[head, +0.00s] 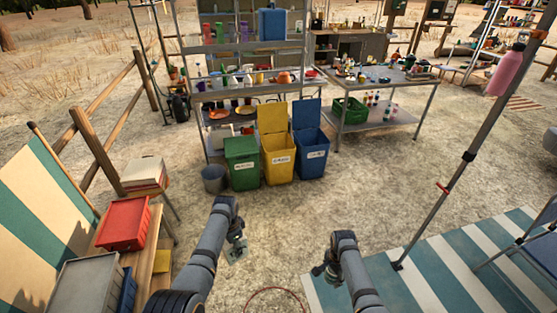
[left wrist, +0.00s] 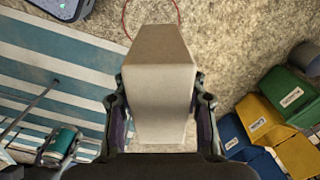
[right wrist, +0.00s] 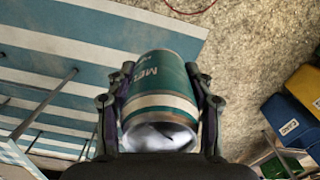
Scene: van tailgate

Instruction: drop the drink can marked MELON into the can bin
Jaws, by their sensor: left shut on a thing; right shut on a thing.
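My right gripper (head: 326,268) is shut on a green drink can (right wrist: 162,85) with a pale band. Its visible letters begin "ME"; the rest is turned away. The can also shows in the left wrist view (left wrist: 62,140). My left gripper (head: 237,247) is shut on a plain pale grey carton-like block (left wrist: 158,88). Three bins stand ahead of both grippers: a green bin (head: 241,172) with its lid down, a yellow bin (head: 279,165) and a blue bin (head: 311,162), both with lids raised.
A grey bucket (head: 214,179) stands left of the green bin. Shelves (head: 250,93) and a metal table (head: 385,85) stand behind the bins. A red crate (head: 124,224) sits at left. A tent pole (head: 455,175) rises at right from near a striped mat (head: 425,280). Sandy ground before the bins is clear.

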